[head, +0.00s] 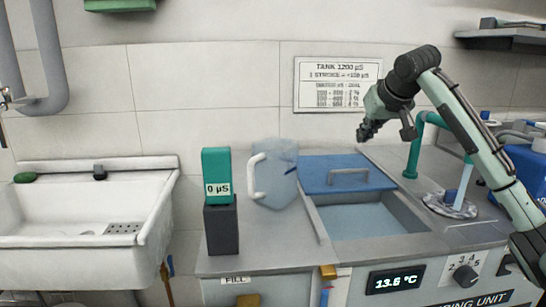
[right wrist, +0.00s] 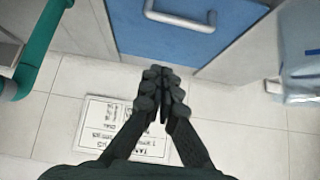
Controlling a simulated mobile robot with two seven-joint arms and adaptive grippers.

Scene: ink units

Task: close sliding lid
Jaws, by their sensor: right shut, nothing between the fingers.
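The blue sliding lid (head: 318,165) with a grey bar handle (head: 347,172) covers the back part of the tank (head: 412,212). The front part stands open and shows pale liquid (head: 358,219). My right gripper (head: 366,131) is shut and empty, in the air above and behind the lid's back right corner, apart from it. In the right wrist view my fingers (right wrist: 162,88) are together below the lid (right wrist: 215,38) and its handle (right wrist: 182,22), with the wall beyond. My left gripper is out of view.
A clear jug (head: 277,172) stands left of the lid, and a meter (head: 216,176) on a dark block is further left. A white sink (head: 80,215) is far left.

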